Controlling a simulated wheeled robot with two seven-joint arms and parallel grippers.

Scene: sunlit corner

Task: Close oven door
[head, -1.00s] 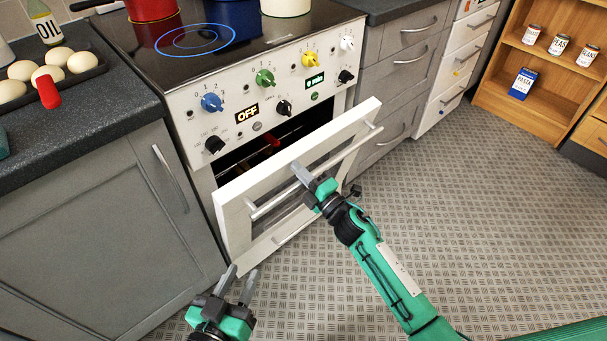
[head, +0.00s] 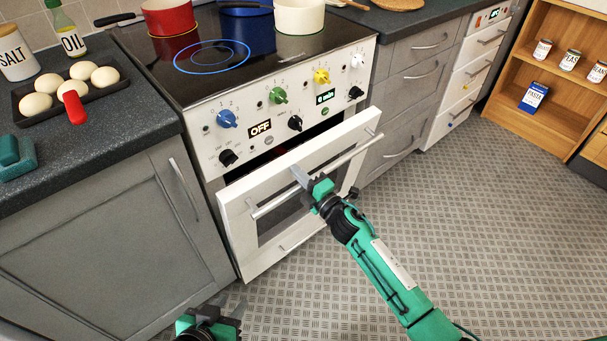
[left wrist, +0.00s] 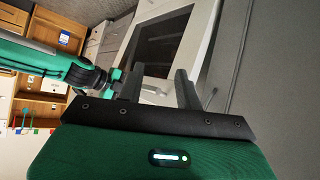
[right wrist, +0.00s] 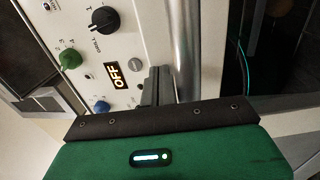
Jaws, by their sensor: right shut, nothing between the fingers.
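The oven (head: 279,125) has a white panel with coloured knobs. Its white door (head: 236,237) is tilted a little open, with a dark gap above its top edge. The door has a bar handle (head: 340,163) and a dark window. My right gripper (head: 300,176) is shut and empty, its tips at the door's outer face by the handle; contact is hard to tell. In the right wrist view its closed fingers (right wrist: 156,86) lie beside the handle bar (right wrist: 184,50). My left gripper (head: 226,307) is low before the door; in the left wrist view its fingers (left wrist: 158,88) are apart and empty.
Grey cabinets (head: 110,220) flank the oven. Pots, including a red one (head: 168,18), stand on the hob. A tray of eggs (head: 45,113) is on the left counter. A wooden shelf (head: 550,115) stands at the right. The floor (head: 480,240) is clear.

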